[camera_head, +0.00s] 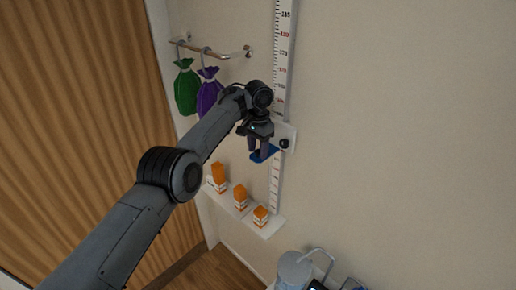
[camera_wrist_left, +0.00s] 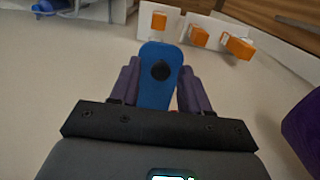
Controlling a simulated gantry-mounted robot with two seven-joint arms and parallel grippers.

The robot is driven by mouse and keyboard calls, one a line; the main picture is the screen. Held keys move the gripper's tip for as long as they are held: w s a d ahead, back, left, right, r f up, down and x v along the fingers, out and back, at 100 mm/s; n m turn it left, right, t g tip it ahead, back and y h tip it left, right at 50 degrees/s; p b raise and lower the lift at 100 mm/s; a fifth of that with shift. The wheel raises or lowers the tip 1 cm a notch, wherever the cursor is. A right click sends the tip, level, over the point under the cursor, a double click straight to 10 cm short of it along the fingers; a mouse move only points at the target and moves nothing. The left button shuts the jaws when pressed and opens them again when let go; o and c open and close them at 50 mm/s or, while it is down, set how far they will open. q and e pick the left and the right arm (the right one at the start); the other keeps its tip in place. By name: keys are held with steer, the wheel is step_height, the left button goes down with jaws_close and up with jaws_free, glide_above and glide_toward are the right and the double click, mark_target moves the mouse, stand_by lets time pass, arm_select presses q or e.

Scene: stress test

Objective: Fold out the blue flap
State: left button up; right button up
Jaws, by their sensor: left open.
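The blue flap (camera_head: 268,153) belongs to a white slider with a black knob (camera_head: 284,143) on the wall-mounted measuring scale (camera_head: 283,50). In the head view the gripper partly hides the flap and slider. My right gripper is in neither view.
A white shelf with orange-and-white boxes (camera_head: 240,198) is below left of the flap. A green bag (camera_head: 186,90) and a purple bag (camera_head: 208,93) hang from a rail (camera_head: 215,52) at upper left. A grey container (camera_head: 293,272) stands below. The wall at right is clear.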

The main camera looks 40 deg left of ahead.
arm_select(q)
steer(key=r, duration=0.4)
steer(key=shift+w+d+r+b, duration=0.1)
steer(key=shift+d+b, duration=0.2)
steer(key=shift+d, duration=0.1)
steer(key=d+r+b, duration=0.2)
steer(key=d+r, duration=0.4)
steer(key=d, duration=0.5)
steer(key=shift+r, duration=0.35)
steer(key=shift+f, duration=0.1)
